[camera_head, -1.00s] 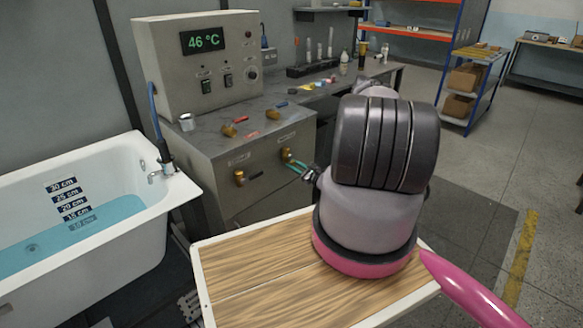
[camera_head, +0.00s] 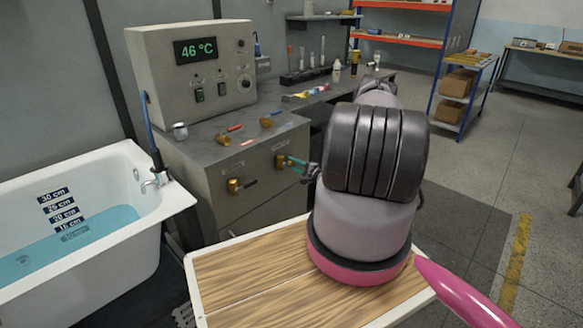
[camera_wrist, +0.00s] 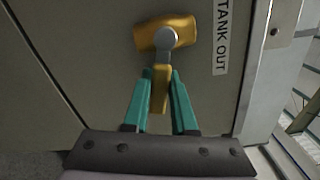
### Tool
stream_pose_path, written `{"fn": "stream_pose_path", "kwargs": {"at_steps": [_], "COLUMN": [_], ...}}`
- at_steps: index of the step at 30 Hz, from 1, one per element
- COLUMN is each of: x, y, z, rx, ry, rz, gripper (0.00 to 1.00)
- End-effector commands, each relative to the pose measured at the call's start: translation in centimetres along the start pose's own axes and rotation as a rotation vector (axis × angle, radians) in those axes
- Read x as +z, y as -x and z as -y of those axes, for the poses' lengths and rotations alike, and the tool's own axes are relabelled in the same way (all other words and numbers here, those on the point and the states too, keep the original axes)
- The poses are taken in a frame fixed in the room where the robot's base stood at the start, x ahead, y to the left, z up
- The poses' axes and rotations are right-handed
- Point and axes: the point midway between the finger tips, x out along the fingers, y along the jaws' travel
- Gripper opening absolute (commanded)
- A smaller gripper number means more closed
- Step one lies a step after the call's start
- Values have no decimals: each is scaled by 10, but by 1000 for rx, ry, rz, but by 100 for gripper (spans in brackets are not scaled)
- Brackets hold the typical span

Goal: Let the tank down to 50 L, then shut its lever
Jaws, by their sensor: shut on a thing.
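The brass lever valve labelled TANK OUT (camera_wrist: 165,35) is on the grey cabinet front. Its handle (camera_wrist: 160,88) extends towards my gripper in the wrist view. My gripper (camera_wrist: 160,80) has its teal fingers shut on either side of this handle. In the head view, the valve (camera_head: 281,160) is on the right of the cabinet front, with its handle pointing right to my gripper (camera_head: 293,160). A white tub (camera_head: 150,240) at left holds blue water (camera_head: 70,245) near its lowest marks, below 15 cm. No litre reading is visible.
A second brass valve (camera_head: 235,186) sits lower left on the cabinet front. A wooden-topped surface (camera_head: 250,275) is in the foreground. Open floor is at right.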

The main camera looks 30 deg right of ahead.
Motion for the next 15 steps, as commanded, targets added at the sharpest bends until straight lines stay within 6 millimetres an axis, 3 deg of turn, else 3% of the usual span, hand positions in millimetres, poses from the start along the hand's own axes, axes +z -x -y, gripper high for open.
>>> {"fn": "stream_pose_path", "kwargs": {"at_steps": [15], "x": [1], "y": [2], "z": [12], "rx": [3], "ry": [267], "rz": [-2], "gripper": [0]}}
